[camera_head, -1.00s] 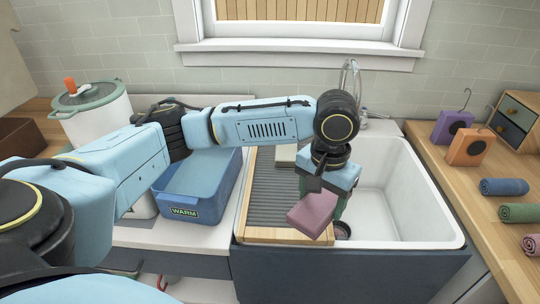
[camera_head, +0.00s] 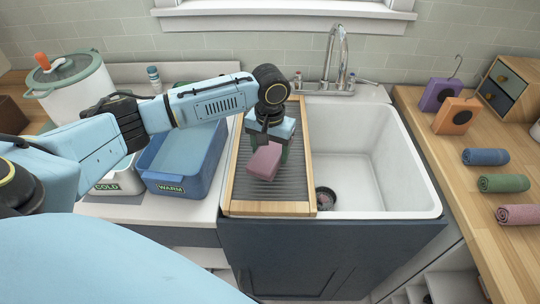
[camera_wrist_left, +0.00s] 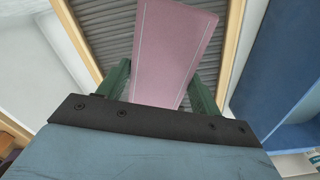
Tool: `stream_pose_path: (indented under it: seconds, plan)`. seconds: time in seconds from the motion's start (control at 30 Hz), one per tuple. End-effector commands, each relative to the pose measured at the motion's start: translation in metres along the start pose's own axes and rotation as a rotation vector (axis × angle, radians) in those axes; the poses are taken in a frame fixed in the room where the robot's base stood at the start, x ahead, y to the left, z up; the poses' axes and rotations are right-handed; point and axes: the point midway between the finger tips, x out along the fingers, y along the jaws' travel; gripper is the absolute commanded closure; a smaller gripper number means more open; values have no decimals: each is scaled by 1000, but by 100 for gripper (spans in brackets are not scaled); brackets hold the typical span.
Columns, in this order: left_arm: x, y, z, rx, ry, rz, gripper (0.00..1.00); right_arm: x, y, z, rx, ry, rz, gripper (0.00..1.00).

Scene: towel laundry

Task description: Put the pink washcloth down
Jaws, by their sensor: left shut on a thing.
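The pink washcloth (camera_head: 265,163) is a folded, flat pink block. My left gripper (camera_head: 268,146) is shut on it above the grey ribbed drainboard with a wooden frame (camera_head: 241,193). In the left wrist view the washcloth (camera_wrist_left: 173,50) sticks out between the two green fingers of the left gripper (camera_wrist_left: 160,92), with the ribbed board behind it. I cannot tell for sure whether the cloth touches the board. My right gripper is not in view.
The white sink (camera_head: 365,160) lies right of the board, with a faucet (camera_head: 340,60) behind. A blue WARM tub (camera_head: 172,186) and a COLD tub (camera_head: 107,187) stand left. Rolled towels (camera_head: 503,183) and coloured hanger blocks (camera_head: 455,116) are on the right wooden counter.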

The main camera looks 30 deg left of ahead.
Motion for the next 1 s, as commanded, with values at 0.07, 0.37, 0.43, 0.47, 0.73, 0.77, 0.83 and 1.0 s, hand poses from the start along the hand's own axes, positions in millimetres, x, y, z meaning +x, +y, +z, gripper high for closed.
stream_pose_path:
  seconds: [0.07, 0.37, 0.43, 0.47, 0.73, 0.77, 0.83, 1.0]
  plan:
    - [15, 0, 0, 0, -2, 0, 60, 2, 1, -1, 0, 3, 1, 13]
    - [28, 0, 0, 1, 1, 1, 60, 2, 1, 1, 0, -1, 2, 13]
    - [28, 0, 0, 1, 1, 1, 60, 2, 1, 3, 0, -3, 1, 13]
    - [28, 0, 0, 1, 1, 1, 60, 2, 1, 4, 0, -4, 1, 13]
    - [31, 0, 0, 0, 0, 0, 17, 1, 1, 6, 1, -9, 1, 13]
    - [31, 0, 0, 0, 0, 0, 13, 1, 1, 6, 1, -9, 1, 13]
    - [31, 0, 0, 1, 0, 0, 13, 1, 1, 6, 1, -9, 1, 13]
    - [31, 0, 0, 1, 0, 0, 13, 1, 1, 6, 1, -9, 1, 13]
